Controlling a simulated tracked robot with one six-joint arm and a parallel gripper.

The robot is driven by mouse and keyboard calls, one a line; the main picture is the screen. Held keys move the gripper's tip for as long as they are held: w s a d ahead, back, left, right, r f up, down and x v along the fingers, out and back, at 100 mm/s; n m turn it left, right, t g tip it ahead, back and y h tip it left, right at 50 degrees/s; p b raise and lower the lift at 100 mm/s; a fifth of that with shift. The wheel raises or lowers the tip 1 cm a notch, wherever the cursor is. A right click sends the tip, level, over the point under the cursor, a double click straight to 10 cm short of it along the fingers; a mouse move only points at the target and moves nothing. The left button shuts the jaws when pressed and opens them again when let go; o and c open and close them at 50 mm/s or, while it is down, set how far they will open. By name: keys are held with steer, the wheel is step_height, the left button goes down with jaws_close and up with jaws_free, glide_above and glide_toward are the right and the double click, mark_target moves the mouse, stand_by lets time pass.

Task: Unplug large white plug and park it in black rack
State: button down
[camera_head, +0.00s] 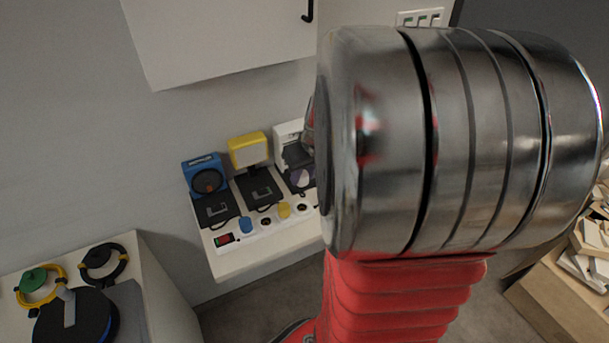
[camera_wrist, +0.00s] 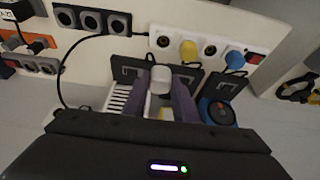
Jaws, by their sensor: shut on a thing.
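A large white plug (camera_wrist: 161,78) is between my gripper's purple fingers (camera_wrist: 171,92) in the wrist view, and my gripper is shut on it. It is at the black rack (camera_wrist: 129,69) in front of a white appliance (camera_wrist: 118,95). I cannot tell whether it touches or is seated in the rack. In the head view, my gripper (camera_head: 302,178) is small and partly hidden by my arm, over the rack end. The white power strip (camera_wrist: 220,62) holds a yellow plug (camera_wrist: 188,50) and a blue plug (camera_wrist: 235,60). Two of its sockets are empty.
A blue appliance (camera_head: 204,176) and a yellow appliance (camera_head: 248,150) stand on the shelf, each behind a black rack with a slot. A black cable (camera_wrist: 88,45) loops from the strip. A dark socket block (camera_wrist: 92,19) lies beyond it. A wall cabinet (camera_head: 220,35) hangs above.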

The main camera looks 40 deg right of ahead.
stand_by(0.3)
steer(key=w+a+f+n, duration=0.1)
steer(key=w+a+f, duration=0.1)
steer(key=w+a, duration=0.3)
steer(key=w+a+f+n, duration=0.1)
steer(key=w+a, duration=0.5)
steer(key=a, duration=0.7)
steer(key=w+a+f+n+y, duration=0.1)
steer(key=w+a+f, duration=0.2)
steer(key=w+a, duration=0.3)
steer(key=a, duration=0.3)
steer(key=shift+w, duration=0.25)
